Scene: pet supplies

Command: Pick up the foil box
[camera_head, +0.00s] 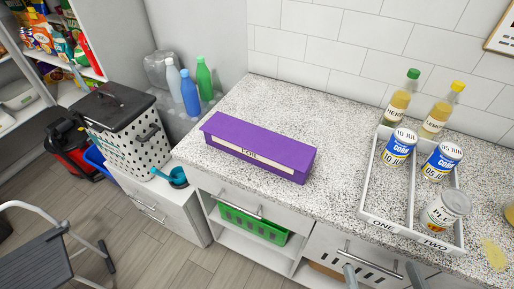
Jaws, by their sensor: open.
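The foil box (262,136) is a long purple box with a pale label strip reading "FOIL" on its front side. It lies on the speckled counter (335,155), left of the middle, slanting from upper left to lower right. My gripper (382,273) shows only as two grey fingertips at the bottom edge, apart from each other, with nothing seen between them. It is below and to the right of the foil box, in front of the drawers, and not touching the box.
A white divided tray (409,191) marked "ONE" and "TWO" holds several cans on the right. Two bottles (401,97) stand behind it. A spotted basket (128,138) and more bottles (189,94) are at the left. Bare counter surrounds the foil box.

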